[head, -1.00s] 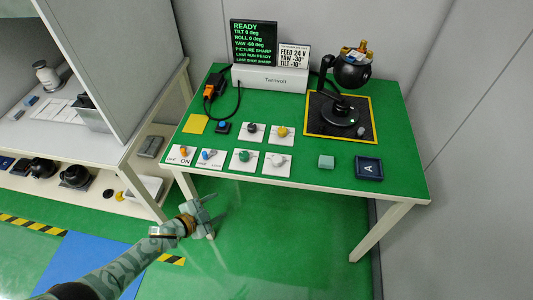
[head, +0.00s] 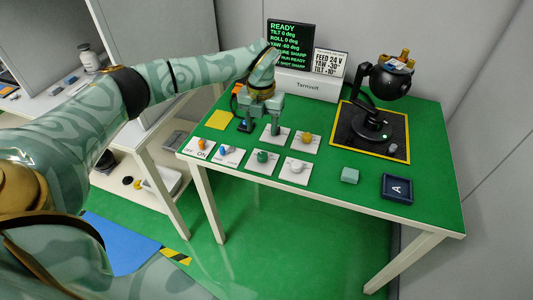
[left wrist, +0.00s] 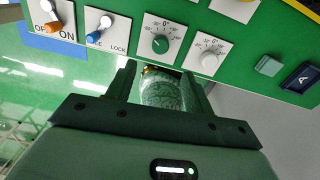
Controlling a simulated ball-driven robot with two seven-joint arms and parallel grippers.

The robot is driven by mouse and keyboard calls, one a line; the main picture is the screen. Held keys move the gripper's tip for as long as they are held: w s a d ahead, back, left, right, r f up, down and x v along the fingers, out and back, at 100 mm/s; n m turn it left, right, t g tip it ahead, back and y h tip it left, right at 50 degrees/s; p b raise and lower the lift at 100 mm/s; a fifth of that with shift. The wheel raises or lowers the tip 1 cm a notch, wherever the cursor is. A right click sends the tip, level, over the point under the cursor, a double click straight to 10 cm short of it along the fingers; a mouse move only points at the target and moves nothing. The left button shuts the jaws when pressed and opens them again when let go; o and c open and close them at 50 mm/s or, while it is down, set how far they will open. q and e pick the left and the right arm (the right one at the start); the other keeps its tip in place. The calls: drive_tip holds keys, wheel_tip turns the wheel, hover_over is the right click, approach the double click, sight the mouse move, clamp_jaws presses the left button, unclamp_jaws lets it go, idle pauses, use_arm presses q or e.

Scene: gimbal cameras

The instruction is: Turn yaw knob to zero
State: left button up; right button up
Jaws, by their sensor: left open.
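Several knobs sit on white plates on the green table (head: 330,185). The green knob (head: 263,156) is also in the left wrist view (left wrist: 160,44), under a 0° scale, its pointer off the zero mark. The white knob (head: 297,167) is right of it. The yellow knob (head: 306,136) and a dark knob (head: 276,129) are behind; a finger partly hides the dark one. I cannot read which is yaw. The display (head: 290,42) shows yaw -60 deg. My left gripper (head: 262,124) is open and empty above the panel, near the dark knob. My right gripper is not in view.
An orange switch (head: 202,144) and a blue switch (head: 225,150) sit at the front left. The black gimbal camera (head: 391,80) stands at the back right. A green block (head: 350,175) and a dark tray (head: 397,188) lie at the front right.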

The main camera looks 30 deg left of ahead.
sight(262, 154)
use_arm(q)
wheel_tip(262, 154, down, 11)
drive_tip(key=b, duration=0.2)
drive_tip(key=shift+b, duration=0.4)
drive_tip(key=shift+r, duration=0.1)
drive_tip(key=c, duration=1)
